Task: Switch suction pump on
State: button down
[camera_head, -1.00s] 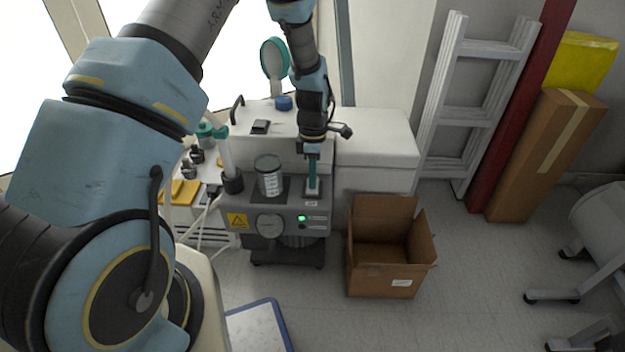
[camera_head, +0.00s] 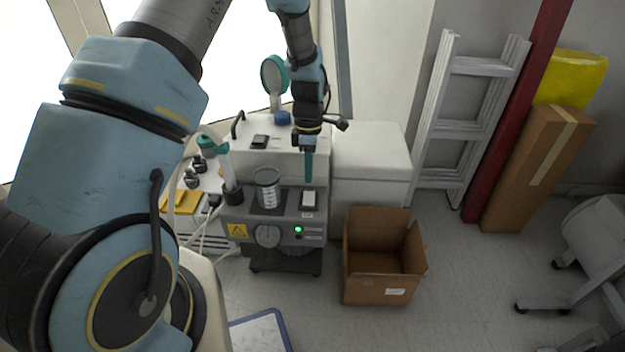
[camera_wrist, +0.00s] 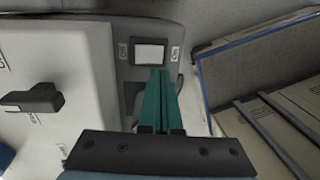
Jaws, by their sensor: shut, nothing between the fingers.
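The suction pump (camera_head: 268,236) is a grey unit with a yellow warning label, a round dial and a lit green light on its front. Its white rocker switch (camera_head: 309,199) sits in a dark frame on the right of its top; the switch also shows in the wrist view (camera_wrist: 150,54). A clear jar (camera_head: 267,188) stands on the pump's top. My gripper (camera_head: 308,180), with teal fingers, is shut and empty, pointing down above and behind the switch. In the wrist view the fingertips (camera_wrist: 160,75) appear just below the switch; contact cannot be told.
A white compressor box with a black switch (camera_head: 260,142) stands behind the pump. An open cardboard box (camera_head: 383,290) is on the floor to the right. A white ladder (camera_head: 470,110) and a long carton lean on the wall.

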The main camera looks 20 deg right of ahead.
notch_tip(320, 180, up, 7)
jog(key=shift+s+a+p, duration=0.15)
jog(key=shift+s+p, duration=0.2)
jog(key=shift+s, duration=0.1)
jog(key=shift+f, duration=0.1)
jog(key=s+a+r+m+t, duration=0.15)
jog(key=a+r+m, duration=0.35)
jog(key=a, duration=0.5)
jog(key=s+a+r+m, duration=0.3)
jog(key=a+r+m, duration=0.1)
jog(key=a, duration=0.5)
jog(key=s+a+r+m+t, duration=0.15)
jog(key=a+r+m, duration=0.35)
jog(key=a, duration=0.5)
notch_tip(320, 180, up, 21)
jog(key=p, duration=2.1)
jog(key=shift+s+d+f+h, duration=0.15)
jog(key=shift+s+h, duration=0.15)
jog(key=shift+h, duration=0.1)
